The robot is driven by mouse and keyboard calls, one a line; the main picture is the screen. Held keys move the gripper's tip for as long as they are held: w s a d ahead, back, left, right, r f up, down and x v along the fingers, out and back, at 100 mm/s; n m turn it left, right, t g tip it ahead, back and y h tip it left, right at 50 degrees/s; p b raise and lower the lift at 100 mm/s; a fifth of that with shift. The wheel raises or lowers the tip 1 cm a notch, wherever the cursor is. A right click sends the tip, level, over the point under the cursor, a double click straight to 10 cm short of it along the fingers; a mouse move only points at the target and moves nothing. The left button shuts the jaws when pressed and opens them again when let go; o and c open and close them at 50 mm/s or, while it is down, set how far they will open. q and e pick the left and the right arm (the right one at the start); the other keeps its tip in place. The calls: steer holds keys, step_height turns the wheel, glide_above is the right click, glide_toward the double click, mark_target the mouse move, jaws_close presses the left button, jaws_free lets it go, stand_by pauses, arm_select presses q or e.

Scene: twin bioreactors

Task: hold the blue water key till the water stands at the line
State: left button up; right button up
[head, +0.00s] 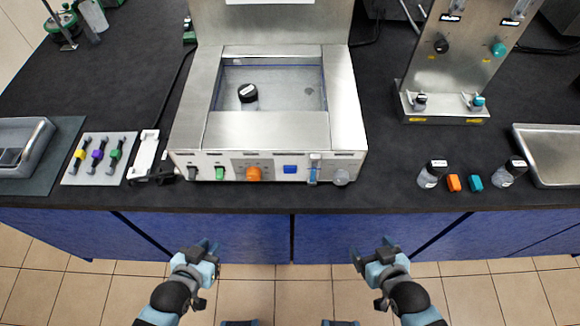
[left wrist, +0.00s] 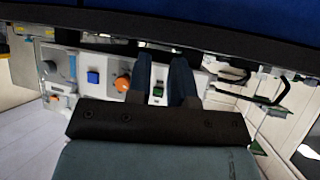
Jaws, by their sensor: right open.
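The steel water bath (head: 345,105) stands on the counter, with its basin (head: 285,75) open at the top. Its front panel bears the blue key (head: 290,169), which also shows in the left wrist view (left wrist: 93,77). Thin blue edging shows on the basin's inner walls; I cannot tell how high the water stands. My left gripper (head: 208,246) is open and empty in front of the counter, below and left of the key. Its fingers show apart in the left wrist view (left wrist: 162,70). My right gripper (head: 369,254) is open and empty, below and right of the key.
Beside the blue key are an orange knob (head: 254,173), a green switch (head: 220,173) and a blue-handled tap (head: 313,170). A black-capped bottle (head: 248,94) is in the basin. Two bottles (head: 430,175) (head: 510,172) stand right of the bath. The counter front (head: 250,232) lies behind both grippers.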

arm_select(q)
jaws_close()
stand_by(1.4)
